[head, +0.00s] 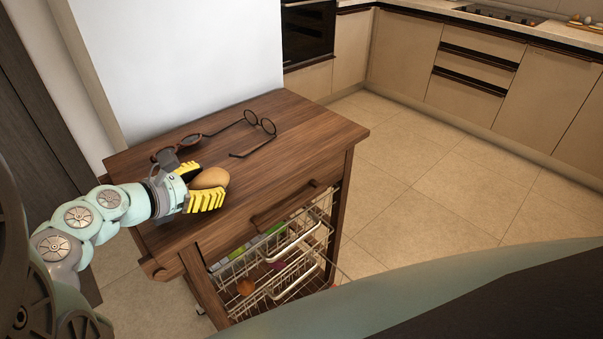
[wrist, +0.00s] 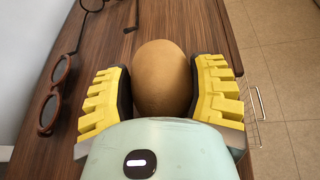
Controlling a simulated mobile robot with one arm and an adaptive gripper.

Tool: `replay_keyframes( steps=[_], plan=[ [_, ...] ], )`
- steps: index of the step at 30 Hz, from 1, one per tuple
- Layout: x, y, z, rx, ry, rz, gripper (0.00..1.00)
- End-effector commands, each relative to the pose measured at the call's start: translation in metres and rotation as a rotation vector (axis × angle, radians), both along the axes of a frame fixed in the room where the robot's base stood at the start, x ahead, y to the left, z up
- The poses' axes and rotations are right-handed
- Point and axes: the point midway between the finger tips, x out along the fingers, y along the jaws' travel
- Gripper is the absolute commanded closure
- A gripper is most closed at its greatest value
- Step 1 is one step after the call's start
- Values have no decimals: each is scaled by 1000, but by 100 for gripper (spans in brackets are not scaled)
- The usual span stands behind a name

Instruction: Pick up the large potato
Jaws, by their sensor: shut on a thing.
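The large potato (head: 209,179) is brown and rounded, at the front left part of the wooden cart top. In the wrist view the potato (wrist: 162,78) sits between the two yellow ridged fingers of my gripper (wrist: 160,88). In the head view my gripper (head: 203,187) comes in from the left, shut on the potato. I cannot tell whether the potato touches the wood or is a little above it. Its lower end is hidden by the gripper body in the wrist view.
Glasses with dark round lenses (head: 190,140) and a second pair of round glasses (head: 268,126) lie on the wooden cart (head: 300,130) behind the potato. Wire baskets (head: 270,268) hang below its drawer. A white wall stands behind. Open tiled floor lies to the right.

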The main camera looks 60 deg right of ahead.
Motion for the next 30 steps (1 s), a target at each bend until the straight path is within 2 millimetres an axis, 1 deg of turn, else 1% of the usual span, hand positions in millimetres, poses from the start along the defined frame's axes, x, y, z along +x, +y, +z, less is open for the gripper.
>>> replay_keyframes(
  steps=[1,6,9,16,20,25,28,30],
  plan=[
    [0,0,0,0,0,1,60],
    [0,0,0,0,0,1,77],
    [0,0,0,-1,1,1,85],
    [1,0,1,-1,-1,2,86],
    [1,0,5,-2,-2,2,86],
    [1,0,21,-2,-6,-1,86],
    [1,1,39,0,-8,1,86],
    [-9,14,36,3,-4,4,86]
  ],
)
